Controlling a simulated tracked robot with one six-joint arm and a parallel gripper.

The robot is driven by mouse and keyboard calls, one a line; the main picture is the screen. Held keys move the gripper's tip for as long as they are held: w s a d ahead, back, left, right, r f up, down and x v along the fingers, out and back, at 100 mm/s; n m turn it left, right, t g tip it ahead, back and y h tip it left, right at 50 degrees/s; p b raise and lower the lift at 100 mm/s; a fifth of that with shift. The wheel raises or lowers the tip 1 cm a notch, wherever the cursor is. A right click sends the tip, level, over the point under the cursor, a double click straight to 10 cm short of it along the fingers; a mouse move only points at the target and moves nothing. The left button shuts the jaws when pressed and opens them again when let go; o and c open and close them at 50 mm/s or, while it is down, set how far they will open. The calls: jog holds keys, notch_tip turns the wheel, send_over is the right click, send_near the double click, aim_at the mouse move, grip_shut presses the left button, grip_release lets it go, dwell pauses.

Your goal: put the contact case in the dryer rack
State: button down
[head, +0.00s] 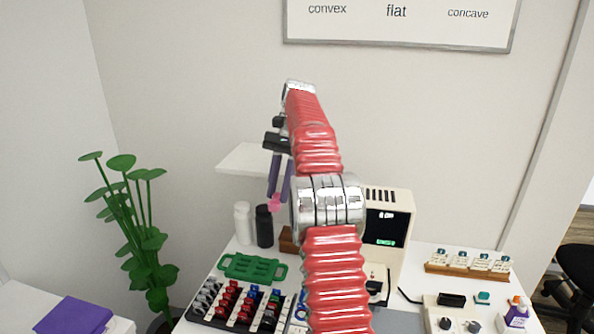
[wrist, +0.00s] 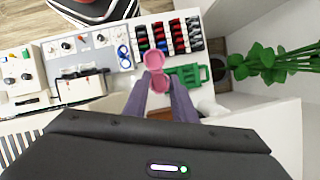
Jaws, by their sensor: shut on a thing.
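The contact case looks like a small pink piece with two round lobes (wrist: 155,58). It is held between the purple fingertips of my gripper (wrist: 158,84), and it also shows in the head view (head: 274,203). My gripper (head: 278,190) points down and is shut on the case, in the air above the back of the table. A green tray-like rack with handles (head: 253,267), perhaps the dryer rack, lies on the table below and to the left. In the wrist view this green rack (wrist: 190,74) is just right of the case, partly hidden by a finger.
White and black bottles (head: 264,226) stand behind the green rack. Rows of red, black and blue items (head: 240,303) lie in front of it. A cream machine (head: 397,215) stands to the right. A white shelf (head: 245,158) is on the wall behind my gripper. A plant (head: 125,220) is at left.

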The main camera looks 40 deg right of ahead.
jog(key=a+f+n+g+h, duration=0.1)
jog(key=a+f+n, duration=0.3)
jog(key=a, duration=0.6)
jog(key=w+a+f+n+g+h, duration=0.1)
jog(key=a+f+n, duration=0.4)
jog(key=a, duration=0.5)
jog(key=a+f+n+g+h, duration=0.1)
jog(key=a+f+n+h, duration=0.1)
jog(key=a+f+n, duration=0.3)
jog(key=a+f, duration=0.1)
jog(key=a, duration=0.3)
jog(key=shift+w+a+f, duration=0.35)
jog(key=shift+a+f, duration=0.05)
